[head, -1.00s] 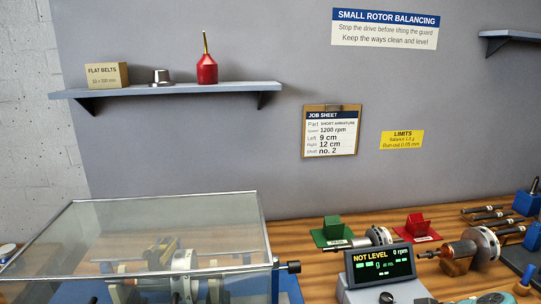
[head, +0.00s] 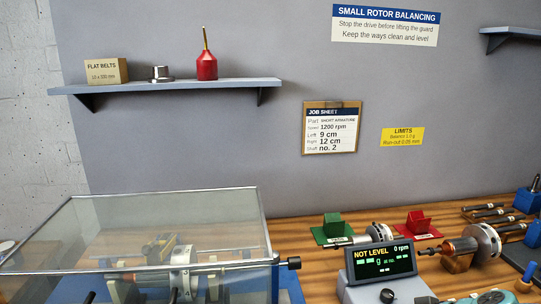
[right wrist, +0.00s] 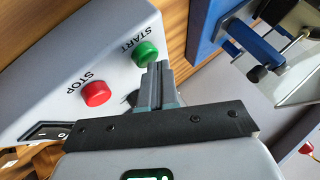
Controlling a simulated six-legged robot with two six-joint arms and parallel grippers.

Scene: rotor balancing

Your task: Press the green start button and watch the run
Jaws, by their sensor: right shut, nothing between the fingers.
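The green START button (right wrist: 145,54) is on the sloped grey face of the control box in the right wrist view. The red STOP button (right wrist: 96,93) is beside it, to the lower left. My right gripper (right wrist: 160,68) is shut and empty, with its fingertips close beside the green button; I cannot tell whether they touch it. In the head view the box's display (head: 380,262) reads NOT LEVEL and 0 rpm. The clear guard (head: 170,225) is down over the balancing machine and its rotor.
A black rocker switch (right wrist: 45,133) is near the STOP button. A blue frame with a black knob (right wrist: 257,73) stands to the right in the right wrist view. Green (head: 334,229) and red (head: 418,225) stands and a rotor (head: 480,245) occupy the bench at right.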

